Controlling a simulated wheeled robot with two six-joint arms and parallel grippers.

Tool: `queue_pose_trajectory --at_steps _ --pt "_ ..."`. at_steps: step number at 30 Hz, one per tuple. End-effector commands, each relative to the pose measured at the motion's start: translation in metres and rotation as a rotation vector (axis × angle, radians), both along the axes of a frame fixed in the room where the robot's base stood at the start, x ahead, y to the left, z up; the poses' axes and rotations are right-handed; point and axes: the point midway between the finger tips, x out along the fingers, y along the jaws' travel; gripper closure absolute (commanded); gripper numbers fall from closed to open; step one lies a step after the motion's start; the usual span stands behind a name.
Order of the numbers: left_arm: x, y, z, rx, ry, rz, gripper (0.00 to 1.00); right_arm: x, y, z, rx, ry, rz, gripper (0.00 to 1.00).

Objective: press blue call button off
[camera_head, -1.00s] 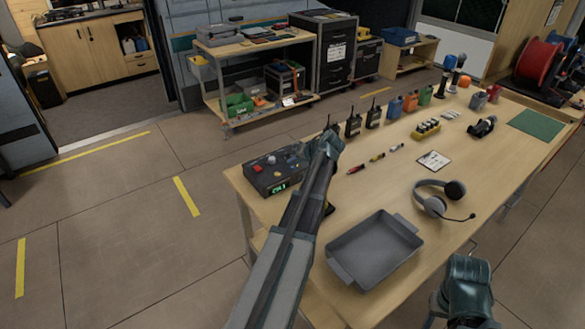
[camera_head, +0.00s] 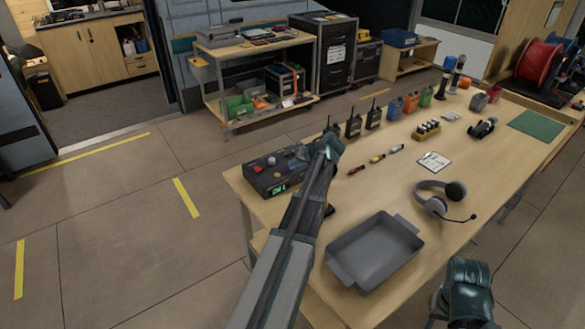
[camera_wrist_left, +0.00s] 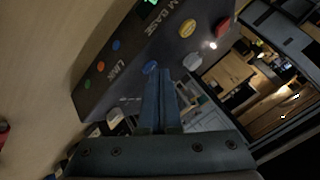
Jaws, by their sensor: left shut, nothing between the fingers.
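The dark control box (camera_head: 262,184) sits at the table's near left corner, with a green display on its side. In the left wrist view, its panel (camera_wrist_left: 125,75) carries the blue button (camera_wrist_left: 150,67), a yellow button (camera_wrist_left: 188,28), a red button (camera_wrist_left: 223,27) and a pale knob (camera_wrist_left: 192,62). A small white light glows near the red button. My left gripper (camera_wrist_left: 157,80) is shut and empty, its tips right at the blue button. I cannot tell if they touch or press it. In the head view, my left arm hides its fingers.
Radios (camera_head: 354,126) stand just behind the box. A grey tray (camera_head: 374,252), a headset (camera_head: 436,199) and a notepad (camera_head: 434,161) lie to the right on the wooden table (camera_head: 390,195). My right arm shows at the bottom right. The floor left of the table is clear.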

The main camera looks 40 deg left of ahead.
Motion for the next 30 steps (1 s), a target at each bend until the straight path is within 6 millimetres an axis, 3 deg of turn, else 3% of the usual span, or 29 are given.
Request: queue_pose_trajectory --at_steps 7,19,30 --pt "0.000 0.000 0.012 0.000 0.000 0.000 1.00 0.000 0.000 0.012 0.000 0.000 0.000 0.50" --pt "0.000 0.000 0.015 0.000 0.000 0.000 1.00 0.000 0.000 0.015 0.000 0.000 0.000 0.50" --pt "0.000 0.000 0.049 0.000 0.000 0.000 1.00 0.000 0.000 0.049 0.000 0.000 0.000 0.50"
